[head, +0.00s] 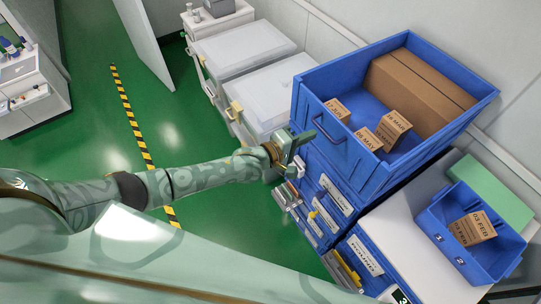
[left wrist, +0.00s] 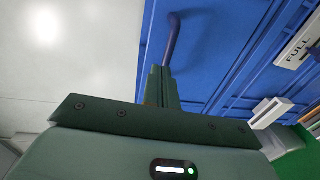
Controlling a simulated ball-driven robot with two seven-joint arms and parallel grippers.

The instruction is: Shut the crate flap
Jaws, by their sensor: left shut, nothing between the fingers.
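The large blue crate (head: 440,137) stands at the right of the head view. Its front panel (head: 315,113), with a dark blue bar handle (head: 328,130), looks raised, close to upright; I cannot tell whether it is fully closed or latched. My left gripper (head: 297,146) is shut and empty, just outside this panel, below and left of the handle. In the left wrist view the fingertips (left wrist: 162,85) are close to the blue panel (left wrist: 215,40) and the lower end of the handle (left wrist: 172,38); contact is unclear. My right gripper is not in view.
The crate holds a long cardboard box (head: 415,90) and several small labelled boxes (head: 394,124). Blue bins (head: 335,195) sit below it. A smaller blue bin (head: 472,260) stands at right on a white top (head: 405,235). White lidded units (head: 265,90) stand left; green floor (head: 200,130) is clear.

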